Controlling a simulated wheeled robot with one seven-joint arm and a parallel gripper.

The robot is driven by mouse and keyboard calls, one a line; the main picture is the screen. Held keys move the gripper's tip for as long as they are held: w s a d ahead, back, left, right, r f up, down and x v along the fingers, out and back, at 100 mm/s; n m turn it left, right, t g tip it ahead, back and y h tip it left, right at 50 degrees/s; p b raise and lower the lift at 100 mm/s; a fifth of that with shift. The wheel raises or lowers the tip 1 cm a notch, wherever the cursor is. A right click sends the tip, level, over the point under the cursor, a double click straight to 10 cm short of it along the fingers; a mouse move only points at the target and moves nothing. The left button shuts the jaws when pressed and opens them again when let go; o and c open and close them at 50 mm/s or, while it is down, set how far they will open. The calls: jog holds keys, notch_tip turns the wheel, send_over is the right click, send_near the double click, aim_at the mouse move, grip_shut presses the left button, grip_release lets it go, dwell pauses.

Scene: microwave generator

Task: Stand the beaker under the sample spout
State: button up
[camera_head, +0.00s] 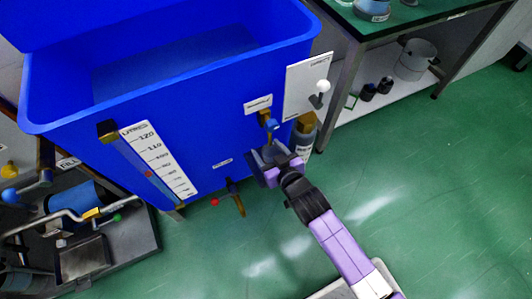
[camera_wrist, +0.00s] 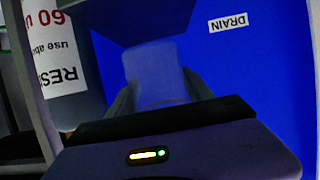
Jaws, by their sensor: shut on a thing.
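A translucent, pale beaker (camera_wrist: 155,72) is between the two fingers of my gripper (camera_wrist: 158,95) in the wrist view. It looks upright. In the head view my gripper (camera_head: 266,163) is shut at the front of the blue tank (camera_head: 200,150), and the beaker is mostly hidden there. The sample spout (camera_head: 270,125), a brass tap with a blue handle, juts from the tank just above my gripper, below a small white label. From this angle I cannot tell whether the beaker is squarely beneath the spout's outlet.
A drain tap (camera_head: 236,198) sits lower left of my gripper. A white board with a white-knobbed lever (camera_head: 321,92) and a brown bottle (camera_head: 303,132) stand close on the right. A bench (camera_head: 420,20) is at the upper right.

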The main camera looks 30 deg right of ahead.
aim_at(267, 155)
jog(key=shift+w, duration=0.6)
jog(key=shift+f+b, duration=0.85)
jog(key=shift+f, duration=0.9)
jog(key=shift+f, duration=0.1)
jog(key=o, duration=1.6)
jog(key=shift+s+r, duration=0.15)
jog(key=shift+r, duration=0.05)
jog(key=p+v, duration=0.3)
jog(key=v, duration=0.8)
jog(key=shift+s+r, duration=0.15)
jog(key=shift+s, duration=0.2)
